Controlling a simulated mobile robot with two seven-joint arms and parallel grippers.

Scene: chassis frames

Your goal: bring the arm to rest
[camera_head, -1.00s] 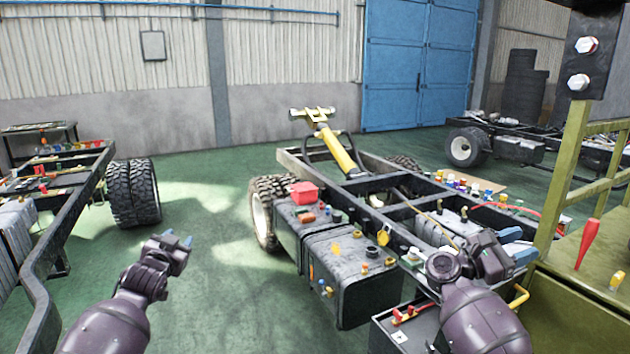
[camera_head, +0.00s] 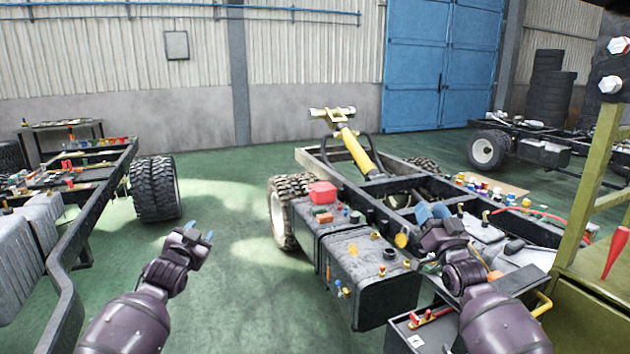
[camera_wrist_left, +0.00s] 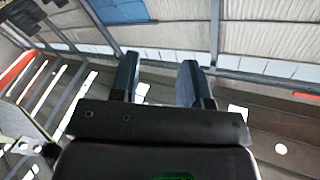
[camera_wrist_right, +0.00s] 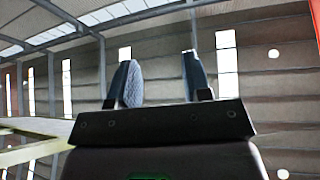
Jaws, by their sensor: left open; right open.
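My left gripper (camera_head: 200,237) is raised over the open green floor between the two chassis frames, with its fingers apart and nothing between them. Its blue fingers also show in the left wrist view (camera_wrist_left: 160,82), which looks toward the walls and roof. My right gripper (camera_head: 432,212) is above the right part of the middle chassis frame (camera_head: 372,188), pointing up and away. In the right wrist view its fingers (camera_wrist_right: 160,80) are apart and empty, against the wall and roof beams. I cannot tell its exact height over the chassis.
A black tank box (camera_head: 350,262) with a red box (camera_head: 322,193) on top is left of my right arm. An olive stand (camera_head: 590,200) rises close on the right. Another chassis (camera_head: 110,185) stands at left. The green floor (camera_head: 235,290) between is clear.

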